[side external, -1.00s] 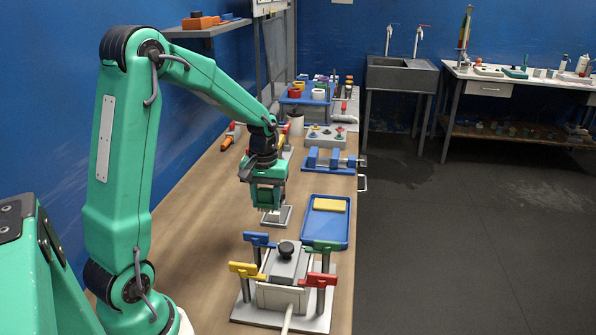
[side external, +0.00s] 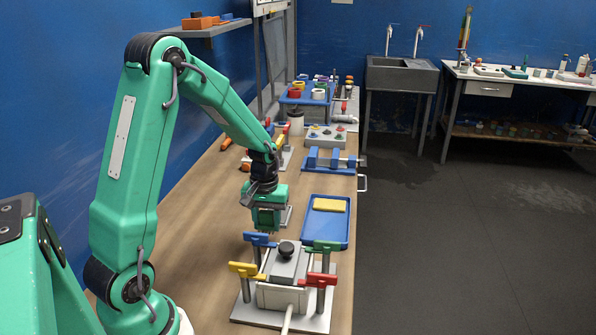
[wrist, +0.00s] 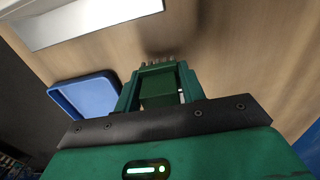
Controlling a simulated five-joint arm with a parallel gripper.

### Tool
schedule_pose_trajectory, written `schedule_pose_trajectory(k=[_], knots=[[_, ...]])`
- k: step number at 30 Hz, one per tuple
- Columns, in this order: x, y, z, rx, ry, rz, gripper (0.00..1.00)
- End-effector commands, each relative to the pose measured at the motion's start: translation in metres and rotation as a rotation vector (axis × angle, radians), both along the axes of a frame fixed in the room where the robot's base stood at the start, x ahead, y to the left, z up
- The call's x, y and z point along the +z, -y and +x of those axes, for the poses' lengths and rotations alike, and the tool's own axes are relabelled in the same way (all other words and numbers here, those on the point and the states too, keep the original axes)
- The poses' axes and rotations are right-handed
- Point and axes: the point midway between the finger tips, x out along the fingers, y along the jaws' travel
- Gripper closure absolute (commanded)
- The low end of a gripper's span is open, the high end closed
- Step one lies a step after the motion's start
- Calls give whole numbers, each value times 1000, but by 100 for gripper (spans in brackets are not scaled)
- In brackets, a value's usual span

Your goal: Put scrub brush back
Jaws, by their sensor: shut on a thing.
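My gripper (side external: 268,228) points down over the bench, left of the blue tray. In the wrist view my gripper (wrist: 158,70) is shut on a green block with a short row of grey bristle-like tips, which looks like the scrub brush (wrist: 158,88). In the side view the brush is hard to tell from the green jaws. A small light grey plate (side external: 288,216) lies on the bench, partly hidden behind my gripper. The blue tray (side external: 313,237) holds a yellow sponge-like block (side external: 331,205); the tray also shows at left in the wrist view (wrist: 88,98).
A clamp fixture with coloured handles (side external: 286,262) stands on the bench just in front of my gripper. A blue-and-grey fixture (side external: 330,160) and a white canister (side external: 297,122) stand farther back. Bare wooden bench (side external: 200,225) lies to the left.

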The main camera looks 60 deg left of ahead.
Motion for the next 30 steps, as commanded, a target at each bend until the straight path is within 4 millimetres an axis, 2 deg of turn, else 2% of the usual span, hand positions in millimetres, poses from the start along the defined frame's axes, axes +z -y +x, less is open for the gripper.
schedule_pose_trajectory(k=[5,16,30], knots=[[-3,0,0,0,0,0,82],[-36,0,0,0,-1,-1,82],[-40,0,0,0,1,1,82]])
